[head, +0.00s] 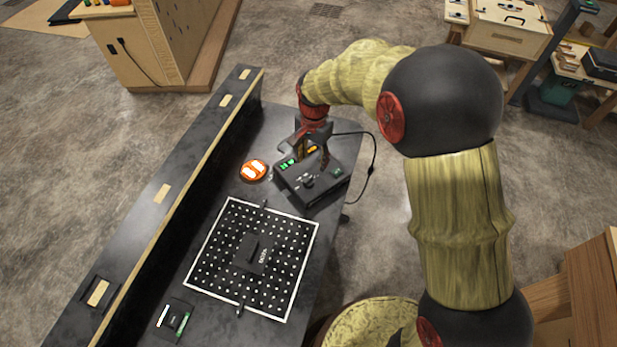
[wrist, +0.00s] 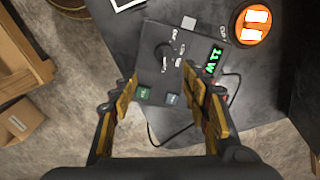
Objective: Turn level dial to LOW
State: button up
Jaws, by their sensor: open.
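The LED console (head: 325,192) is a dark box on the black bench. Its dark level dial (head: 307,180) stands on the top face, and it also shows in the wrist view (wrist: 163,56) with small white labels around it, too small to read surely. A green lit display (wrist: 213,60) is on the console to the right of the dial. My gripper (head: 313,161) is over the console at its far side. In the wrist view my gripper (wrist: 158,75) is open, its yellow-and-black fingers apart, with the dial beyond and between the tips. I see no contact with the dial.
An orange round lamp (head: 254,170) with lit white panels sits left of the console. A perforated board (head: 225,262) with a dark block lies nearer on the bench (head: 292,132). A black cable (head: 374,160) loops off the right side. A long raised ledge (head: 150,205) borders the left.

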aim_at(308, 179)
jog(key=f, duration=0.3)
jog(key=a+f+b, duration=0.1)
jog(key=f, duration=0.3)
jog(key=f+b, duration=0.1)
jog(key=f, duration=0.2)
jog(key=shift+w+a+f, duration=0.15)
jog(key=shift+w+f, duration=0.05)
jog(key=shift+f, duration=0.2)
jog(key=shift+c, duration=0.3)
jog(key=c, duration=1.1)
